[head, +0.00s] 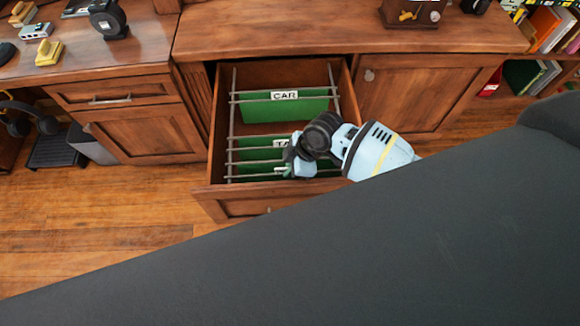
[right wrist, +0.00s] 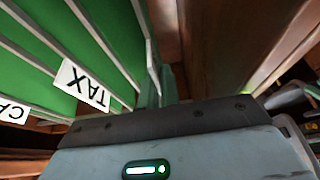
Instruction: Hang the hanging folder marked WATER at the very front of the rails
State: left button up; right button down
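The open drawer (head: 213,150) holds green hanging folders on two metal side rails (head: 232,110). A folder marked CAR (head: 285,95) hangs toward the back. A folder whose tab reads TAX in the right wrist view (right wrist: 82,84) hangs nearer the front; my right gripper covers part of that tab in the head view. More bars and green panels lie close together at the front. No tab reading WATER is legible. My right gripper (head: 287,168) is low over the front right of the drawer, by the front bars. My left gripper is not in view.
The drawer's front panel (head: 240,207) stands pulled out from the desk (head: 330,32). A closed cabinet door (head: 415,90) is to its right. A small drawer unit (head: 140,125) is to its left. Wood floor (head: 90,240) is clear at the left.

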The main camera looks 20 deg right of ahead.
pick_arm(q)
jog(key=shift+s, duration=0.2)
pick_arm(e)
jog(key=c, duration=1.6)
grip_release()
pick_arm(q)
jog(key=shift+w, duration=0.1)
pick_arm(e)
jog(key=shift+o, duration=0.2)
jog(key=shift+r, duration=0.1)
